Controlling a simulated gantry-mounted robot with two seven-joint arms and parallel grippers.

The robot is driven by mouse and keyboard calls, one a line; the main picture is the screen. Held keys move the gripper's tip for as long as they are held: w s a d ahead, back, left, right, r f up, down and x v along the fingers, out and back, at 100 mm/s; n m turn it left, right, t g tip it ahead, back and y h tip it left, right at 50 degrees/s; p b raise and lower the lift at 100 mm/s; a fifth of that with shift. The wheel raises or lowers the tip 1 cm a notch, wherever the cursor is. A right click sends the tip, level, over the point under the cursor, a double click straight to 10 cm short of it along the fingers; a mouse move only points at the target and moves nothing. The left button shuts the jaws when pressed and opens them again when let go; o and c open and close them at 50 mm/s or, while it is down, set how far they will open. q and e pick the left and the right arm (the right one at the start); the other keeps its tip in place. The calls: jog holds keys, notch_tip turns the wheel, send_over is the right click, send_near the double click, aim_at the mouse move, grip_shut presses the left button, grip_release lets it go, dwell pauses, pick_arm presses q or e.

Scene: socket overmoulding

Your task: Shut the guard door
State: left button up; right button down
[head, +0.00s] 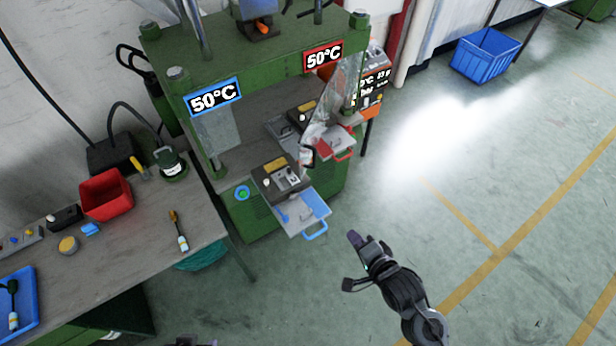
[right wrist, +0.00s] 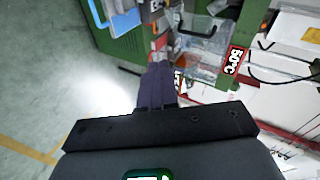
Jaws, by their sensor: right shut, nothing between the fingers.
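The green press (head: 240,70) has clear guard panels at its front. One clear panel (head: 346,84) hangs at the right by the red 50°C sign and looks swung outward; another clear panel (head: 216,134) is below the blue sign. I cannot tell which is the guard door. A clear panel (right wrist: 200,62) also shows in the right wrist view, beyond the fingers. My right gripper (head: 356,240) is shut and empty, over the floor in front of the press, apart from it. Its purple fingers show in the right wrist view (right wrist: 157,84). A dark tip at the bottom edge may be my left gripper (head: 196,341).
A tray with a blue handle (head: 304,212) and one with a red handle (head: 336,142) stick out from the press. A bench (head: 130,245) at the left holds a red bin (head: 106,194) and tools. A blue crate (head: 486,56) stands far right. The floor at right is clear.

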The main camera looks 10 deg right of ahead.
jog(key=w+a+f+m+t+y+b, duration=0.15)
jog(key=w+f+t+b, duration=0.35)
jog(key=w+b, duration=0.85)
jog(key=b, duration=0.7)
send_near(302, 156)
jog(key=w+d, duration=0.2)
jog(key=w, duration=0.1)
jog(key=w+a, duration=0.2)
jog(key=shift+a+m+t+y, duration=0.25)
jog(key=shift+a+m+t, duration=0.05)
jog(key=shift+m, duration=0.05)
jog(key=shift+w+a, duration=0.25)
jog(key=shift+a, duration=0.2)
